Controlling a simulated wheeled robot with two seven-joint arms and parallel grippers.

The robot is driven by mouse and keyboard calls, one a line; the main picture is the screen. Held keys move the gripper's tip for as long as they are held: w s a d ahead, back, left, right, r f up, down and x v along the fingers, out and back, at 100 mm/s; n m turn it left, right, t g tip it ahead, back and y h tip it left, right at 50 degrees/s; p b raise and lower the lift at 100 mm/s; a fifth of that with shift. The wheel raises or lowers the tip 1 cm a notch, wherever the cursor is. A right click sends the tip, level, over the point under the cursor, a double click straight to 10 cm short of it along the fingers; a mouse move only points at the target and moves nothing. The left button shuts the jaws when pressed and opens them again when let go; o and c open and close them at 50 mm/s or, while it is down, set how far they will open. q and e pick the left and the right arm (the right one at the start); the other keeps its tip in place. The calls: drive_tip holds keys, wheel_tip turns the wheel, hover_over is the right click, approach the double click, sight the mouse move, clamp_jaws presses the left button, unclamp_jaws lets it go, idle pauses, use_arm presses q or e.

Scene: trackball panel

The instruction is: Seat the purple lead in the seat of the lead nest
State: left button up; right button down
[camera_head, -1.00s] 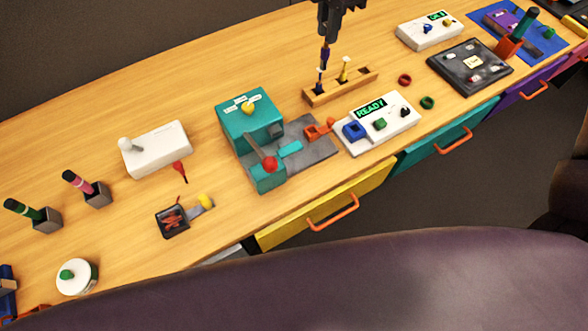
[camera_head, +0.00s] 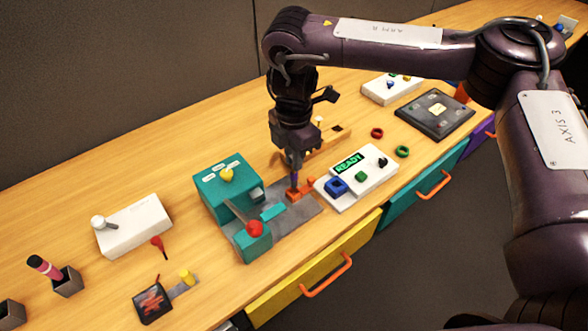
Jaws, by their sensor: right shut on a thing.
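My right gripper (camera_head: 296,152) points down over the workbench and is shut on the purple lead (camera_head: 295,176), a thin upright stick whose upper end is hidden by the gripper. The lead's lower end is at the orange piece (camera_head: 301,190) on the grey plate (camera_head: 300,212) beside the teal machine. This orange piece looks like the lead nest. I cannot tell whether the tip is inside its seat or just above or behind it. My left gripper is not in view.
The teal machine (camera_head: 222,190) with a red-knobbed lever (camera_head: 254,228) stands left of the lead. A white READY panel (camera_head: 370,185) with blue, green and black parts lies close on the right. A wooden rack (camera_head: 330,143) stands behind, partly hidden by my gripper.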

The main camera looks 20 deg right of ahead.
sight(294, 172)
wheel_tip(294, 172, down, 4)
drive_tip(key=shift+r+b, duration=0.1)
drive_tip(key=shift+b, duration=0.2)
drive_tip(key=shift+s, duration=0.1)
drive_tip(key=c, duration=1.4)
unclamp_jaws()
drive_tip(key=shift+f, duration=0.2)
drive_tip(key=shift+c, duration=0.2)
wheel_tip(294, 172, up, 12)
drive_tip(key=shift+r+p, duration=0.2)
drive_tip(key=shift+p, duration=0.45)
drive_tip(key=shift+f, duration=0.1)
